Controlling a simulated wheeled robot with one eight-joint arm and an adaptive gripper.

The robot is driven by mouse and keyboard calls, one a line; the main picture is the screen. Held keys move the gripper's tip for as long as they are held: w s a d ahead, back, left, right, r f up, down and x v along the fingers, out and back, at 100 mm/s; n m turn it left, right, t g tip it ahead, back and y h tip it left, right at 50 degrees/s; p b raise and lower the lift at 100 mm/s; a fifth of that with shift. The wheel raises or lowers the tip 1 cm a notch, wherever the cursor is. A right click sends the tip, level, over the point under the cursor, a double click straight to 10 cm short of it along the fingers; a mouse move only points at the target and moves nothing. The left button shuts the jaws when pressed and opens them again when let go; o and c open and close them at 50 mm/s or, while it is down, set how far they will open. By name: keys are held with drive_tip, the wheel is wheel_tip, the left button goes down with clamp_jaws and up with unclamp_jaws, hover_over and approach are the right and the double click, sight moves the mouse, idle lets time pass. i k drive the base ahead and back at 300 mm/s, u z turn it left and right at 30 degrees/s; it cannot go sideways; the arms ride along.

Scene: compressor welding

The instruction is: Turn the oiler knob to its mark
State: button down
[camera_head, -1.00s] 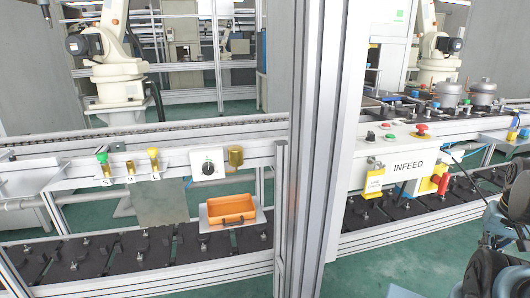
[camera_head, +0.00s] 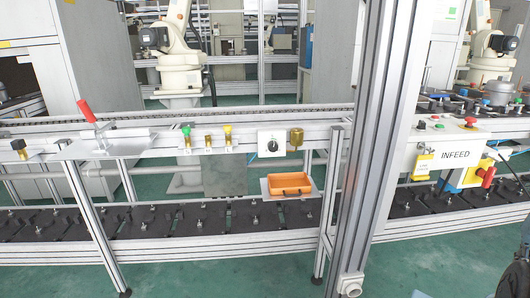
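The oiler knob (camera_head: 272,146) is a small black dial on a white square plate (camera_head: 263,139), fixed to the grey front rail. Its pointer and mark are too small to read. A brass cup (camera_head: 296,136) sits just right of the plate. My gripper is not in the head view, so its state and its place relative to the knob do not show.
Brass valves with green and yellow tops (camera_head: 186,130) stand left of the knob. A red-handled clamp (camera_head: 87,111) is farther left. An orange bin (camera_head: 290,184) sits below. A thick aluminium post (camera_head: 373,150) rises to the right, before the INFEED panel (camera_head: 442,157).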

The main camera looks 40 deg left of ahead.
sight(273, 146)
drive_tip(key=u, duration=3.3)
drive_tip(key=k, duration=1)
drive_tip(key=z, duration=0.95)
drive_tip(key=i, duration=1)
